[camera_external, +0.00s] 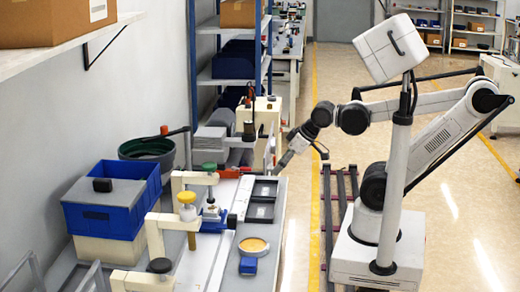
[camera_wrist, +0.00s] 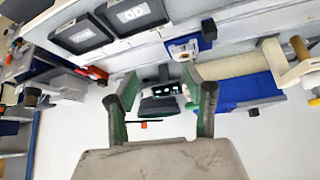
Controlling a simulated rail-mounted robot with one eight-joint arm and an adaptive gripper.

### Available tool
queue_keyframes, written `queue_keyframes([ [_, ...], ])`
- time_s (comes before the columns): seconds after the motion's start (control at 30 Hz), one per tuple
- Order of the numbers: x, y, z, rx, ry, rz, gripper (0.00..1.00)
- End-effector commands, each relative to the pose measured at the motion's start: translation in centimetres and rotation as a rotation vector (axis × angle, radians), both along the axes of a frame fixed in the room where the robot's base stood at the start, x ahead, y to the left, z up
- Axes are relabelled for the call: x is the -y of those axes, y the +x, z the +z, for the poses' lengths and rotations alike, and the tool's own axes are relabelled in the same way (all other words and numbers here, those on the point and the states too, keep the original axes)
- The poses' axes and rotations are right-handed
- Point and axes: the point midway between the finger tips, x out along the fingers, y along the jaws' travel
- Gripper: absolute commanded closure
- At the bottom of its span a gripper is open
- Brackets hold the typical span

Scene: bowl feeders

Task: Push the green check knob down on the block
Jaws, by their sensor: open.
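The green knob (camera_external: 209,166) sits on top of a cream clamp arm (camera_external: 195,178) over the bench in the external view. A small blue and grey block (camera_external: 211,214) stands in front of it, below the yellow knob (camera_external: 187,197). My gripper (camera_external: 282,163) is beyond the bench's right edge, to the right of the green knob and apart from it. In the wrist view its two fingers (camera_wrist: 160,88) are spread with nothing between them. I cannot pick out the green knob for certain in the wrist view.
Black trays (camera_external: 262,189) lie along the bench's right side, also in the wrist view (camera_wrist: 83,36). A yellow round dish (camera_external: 253,245), a blue bin (camera_external: 112,215), a dark bowl feeder (camera_external: 146,150) and a black knob (camera_external: 159,265) are nearby. The floor by the rail is clear.

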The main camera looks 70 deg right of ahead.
Motion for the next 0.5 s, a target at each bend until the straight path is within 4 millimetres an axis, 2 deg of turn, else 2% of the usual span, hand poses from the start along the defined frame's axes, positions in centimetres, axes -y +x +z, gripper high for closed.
queue_keyframes([
  [0.17,0.0,0.0,0.0,0.000,0.000,0.000,0.55],
  [0.33,-0.1,0.3,0.5,-0.009,-0.010,0.015,0.78],
  [0.5,-0.4,1.7,2.4,-0.050,-0.052,0.082,1.00],
])
